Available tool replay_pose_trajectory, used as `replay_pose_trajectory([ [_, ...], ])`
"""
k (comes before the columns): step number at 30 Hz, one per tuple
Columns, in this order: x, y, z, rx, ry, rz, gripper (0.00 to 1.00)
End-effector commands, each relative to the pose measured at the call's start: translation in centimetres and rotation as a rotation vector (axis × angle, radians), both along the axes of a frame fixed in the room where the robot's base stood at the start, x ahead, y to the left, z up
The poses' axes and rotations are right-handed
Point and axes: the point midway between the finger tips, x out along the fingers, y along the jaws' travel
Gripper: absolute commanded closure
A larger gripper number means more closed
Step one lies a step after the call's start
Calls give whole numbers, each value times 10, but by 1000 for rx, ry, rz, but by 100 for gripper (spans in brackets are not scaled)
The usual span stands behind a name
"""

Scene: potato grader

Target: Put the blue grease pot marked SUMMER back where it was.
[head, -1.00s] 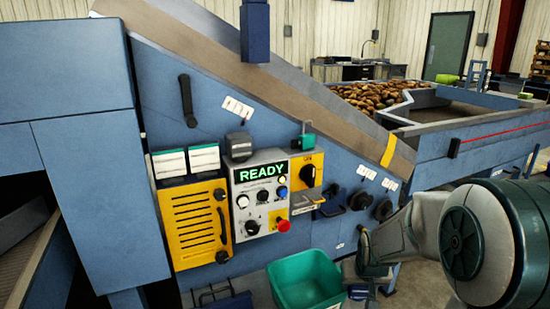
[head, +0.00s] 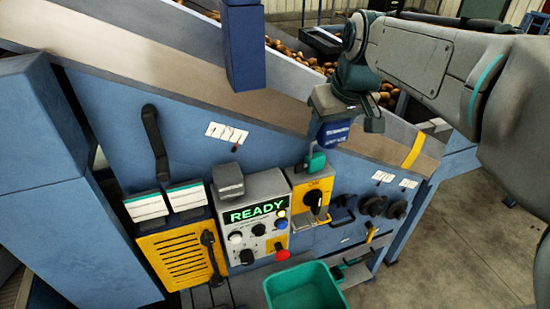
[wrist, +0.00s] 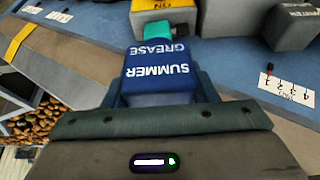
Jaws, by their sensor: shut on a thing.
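The blue grease pot (wrist: 158,72) marked SUMMER GREASE fills the middle of the wrist view, its lettering upside down there. My gripper (wrist: 156,92) is shut on it, with a finger along each side. In the head view the pot (head: 334,134) hangs from my gripper (head: 345,112), in front of the sloping conveyor side and above the yellow switch box. It appears held in the air. Its place of origin cannot be told from these frames.
A green bin (head: 305,287) stands below. Potatoes (head: 300,52) lie behind the conveyor.

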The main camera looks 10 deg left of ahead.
Motion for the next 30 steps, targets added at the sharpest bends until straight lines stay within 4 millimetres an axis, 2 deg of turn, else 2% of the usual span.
replay_pose_trajectory([
  [2,-3,4,6,0,0,10,77],
  [5,-7,15,1,0,1,16,77],
  [15,-29,87,-44,-1,3,17,77],
  [18,-33,102,-55,0,2,13,77],
  [24,-36,114,-66,1,2,9,77],
  [30,-36,114,-94,-1,3,10,77],
])
